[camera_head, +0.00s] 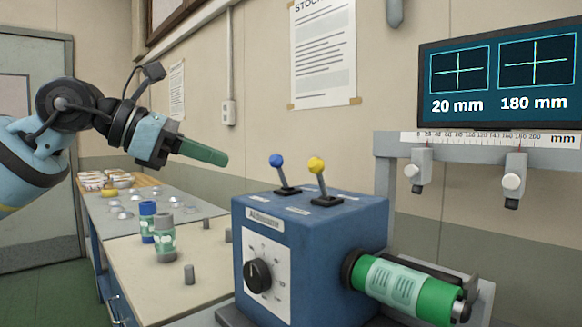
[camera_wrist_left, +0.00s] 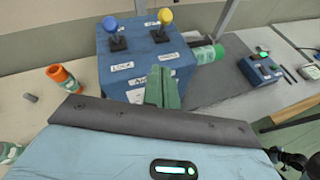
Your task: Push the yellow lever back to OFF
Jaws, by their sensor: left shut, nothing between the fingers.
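The yellow lever (camera_head: 317,166) stands on top of the blue control box (camera_head: 345,222), its knob leaning slightly left of its base in the head view. In the left wrist view the yellow knob (camera_wrist_left: 166,15) is at the top, beyond my fingers. The blue lever (camera_head: 277,161) stands to its left, and also shows in the left wrist view (camera_wrist_left: 110,24). My left gripper (camera_head: 224,160) has its green fingers shut and empty, left of both levers and apart from them. In the left wrist view the fingers (camera_wrist_left: 161,72) cover part of the box front. My right gripper is out of view.
A green-wrapped roll (camera_head: 405,288) sticks out from the box's right side. Blue and grey rolls (camera_head: 164,240) and short pegs stand on the left table. A screen (camera_head: 497,77) reads 20 mm and 180 mm above a ruler. The air between gripper and levers looks clear.

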